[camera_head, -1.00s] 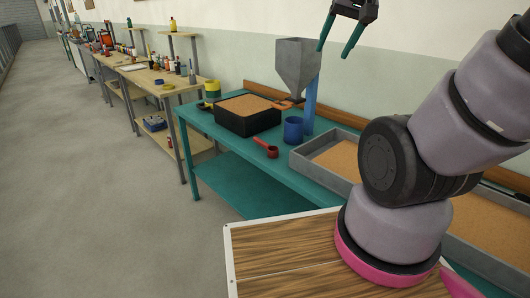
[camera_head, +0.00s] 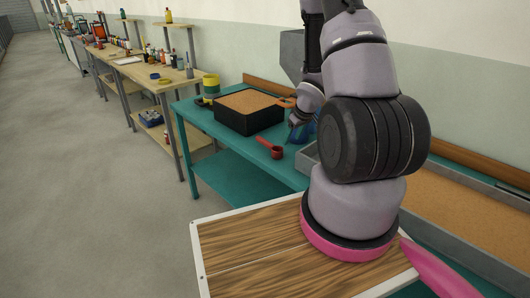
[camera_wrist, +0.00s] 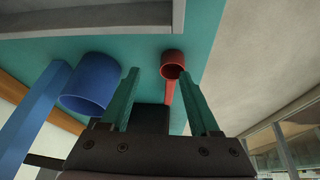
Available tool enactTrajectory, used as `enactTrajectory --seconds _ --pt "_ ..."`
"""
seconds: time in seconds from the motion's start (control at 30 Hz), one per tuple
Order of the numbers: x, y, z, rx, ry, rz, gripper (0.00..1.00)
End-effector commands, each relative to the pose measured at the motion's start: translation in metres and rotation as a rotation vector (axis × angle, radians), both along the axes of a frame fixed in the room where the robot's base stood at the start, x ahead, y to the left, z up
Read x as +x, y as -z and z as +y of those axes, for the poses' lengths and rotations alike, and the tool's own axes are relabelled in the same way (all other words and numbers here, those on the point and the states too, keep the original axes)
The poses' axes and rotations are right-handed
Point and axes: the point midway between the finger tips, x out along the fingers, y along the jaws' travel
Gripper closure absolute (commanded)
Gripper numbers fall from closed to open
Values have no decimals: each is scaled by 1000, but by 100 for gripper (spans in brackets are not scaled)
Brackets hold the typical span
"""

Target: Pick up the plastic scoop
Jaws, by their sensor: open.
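The red plastic scoop (camera_head: 276,152) lies on the teal table near its front edge, in front of the black sand box. In the wrist view its round cup (camera_wrist: 172,64) faces up near the fingertips, with its handle (camera_wrist: 169,93) running down between the fingers. My gripper (camera_head: 294,133) is above the table, just right of the scoop in the head view and partly hidden by my arm. In the wrist view my gripper (camera_wrist: 158,74) has its two teal fingers wide apart with nothing held. Its exact height above the scoop is hard to tell.
A blue cup (camera_wrist: 90,83) stands close beside one finger. The black box of sand (camera_head: 248,112) is behind the scoop. A grey tray (camera_head: 306,158) lies to the right, and a grey hopper (camera_head: 291,52) rises behind. The table's front strip (camera_head: 225,133) is clear.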

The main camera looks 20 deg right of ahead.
Motion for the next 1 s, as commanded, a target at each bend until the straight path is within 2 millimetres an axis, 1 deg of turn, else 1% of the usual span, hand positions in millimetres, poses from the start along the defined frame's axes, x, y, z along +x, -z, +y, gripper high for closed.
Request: enactTrajectory --seconds 0.03,0.1,0.17,0.27,0.37,0.6,0.7,0.8,0.9,1.0 --pt "-6 16 2 15 -19 15 38" --pt "-10 28 5 33 -44 23 38" --pt "-12 34 6 42 -53 27 38" --pt "-7 38 10 48 -64 28 38" --pt "9 38 15 48 -66 26 38" --pt "59 38 32 48 -64 26 38" --pt "78 37 38 47 -63 26 38" --pt "91 37 43 48 -63 27 38" --pt "99 37 45 47 -60 27 38" --pt "101 40 46 47 -60 29 38"
